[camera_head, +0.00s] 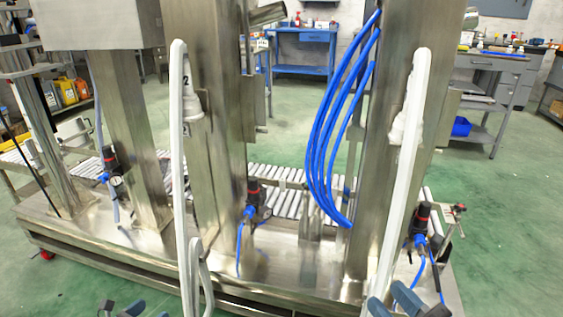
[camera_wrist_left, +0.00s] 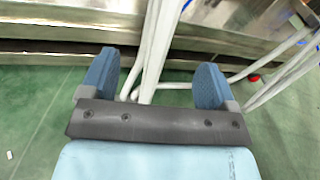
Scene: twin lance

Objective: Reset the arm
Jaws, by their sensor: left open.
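My left gripper (camera_head: 120,308) shows only at the bottom edge of the head view, left of the left white lance. In the left wrist view its two blue fingers (camera_wrist_left: 155,85) are wide apart, with nothing clamped between them. White tubes (camera_wrist_left: 157,45) run past beyond the fingers; whether any touch them I cannot tell. My right gripper (camera_head: 405,303) is partly cut off at the bottom edge, by the lower end of the right white lance (camera_head: 404,180). Its grip is unclear. The left white lance (camera_head: 179,150) hangs upright on a steel column.
A steel machine frame (camera_head: 150,245) with tall columns (camera_head: 215,130) stands close in front. Blue hoses (camera_head: 325,130) hang by the right column. A roller conveyor (camera_head: 280,190) lies behind. A blue workbench (camera_head: 303,50) stands at the back. Green floor (camera_head: 510,230) is clear at right.

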